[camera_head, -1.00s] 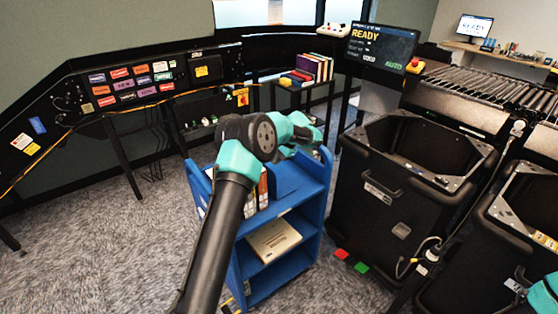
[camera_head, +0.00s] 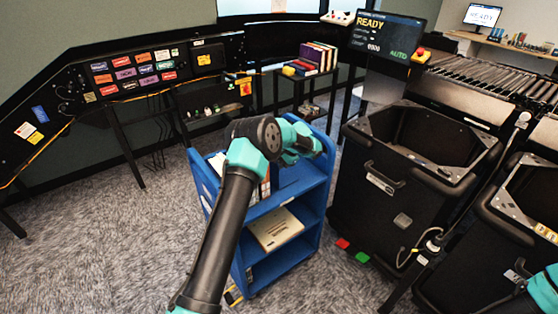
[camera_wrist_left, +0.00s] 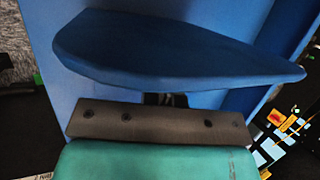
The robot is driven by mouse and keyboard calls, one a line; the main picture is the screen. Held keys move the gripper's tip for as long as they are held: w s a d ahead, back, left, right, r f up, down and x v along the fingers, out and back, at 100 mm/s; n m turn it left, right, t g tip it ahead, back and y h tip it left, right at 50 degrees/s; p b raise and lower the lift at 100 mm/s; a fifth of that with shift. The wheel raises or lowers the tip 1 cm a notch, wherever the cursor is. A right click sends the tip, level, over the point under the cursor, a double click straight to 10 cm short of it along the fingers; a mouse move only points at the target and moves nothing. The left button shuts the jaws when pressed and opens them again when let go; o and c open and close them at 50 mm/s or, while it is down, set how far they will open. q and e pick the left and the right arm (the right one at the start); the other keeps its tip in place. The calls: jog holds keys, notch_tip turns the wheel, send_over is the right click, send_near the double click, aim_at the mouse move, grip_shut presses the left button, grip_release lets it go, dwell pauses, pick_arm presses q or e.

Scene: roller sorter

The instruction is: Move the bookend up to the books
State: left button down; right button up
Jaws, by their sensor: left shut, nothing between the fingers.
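A blue cart (camera_head: 240,282) stands in the middle of the head view. Several books (camera_head: 262,188) stand on its top shelf, partly hidden behind my left arm. A blue bookend (camera_head: 290,175) seems to be right of them, hard to tell from the blue cart. In the left wrist view a dark blue rounded plate, which looks like the bookend (camera_wrist_left: 170,50), fills the space just beyond my gripper. My left gripper (camera_head: 312,146) is over the cart's top shelf. Its fingers (camera_wrist_left: 165,100) are shut and empty, close to the plate; contact cannot be told. My right gripper is out of view.
A lower cart shelf holds a flat book (camera_head: 274,229). Black bins (camera_head: 400,215) stand close to the right of the cart. A small table (camera_head: 300,80) with more books is behind it. Carpet (camera_head: 90,250) lies free to the left.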

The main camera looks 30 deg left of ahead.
pick_arm(q)
jog(key=shift+f, duration=1.1)
jog(key=shift+r, duration=0.15)
jog(key=shift+s+a, duration=0.3)
jog(key=shift+s, duration=0.3)
dwell(0.4)
jog(key=shift+w, duration=0.1)
jog(key=shift+w+d+r, duration=0.25)
jog(key=shift+w+d, duration=0.05)
jog(key=shift+w, duration=0.35)
jog(key=shift+w+d+r, duration=0.25)
jog(key=shift+w+d, duration=0.05)
jog(key=shift+w, duration=0.3)
jog(key=shift+r, duration=0.1)
notch_tip(320, 180, up, 16)
dwell(1.4)
dwell(0.4)
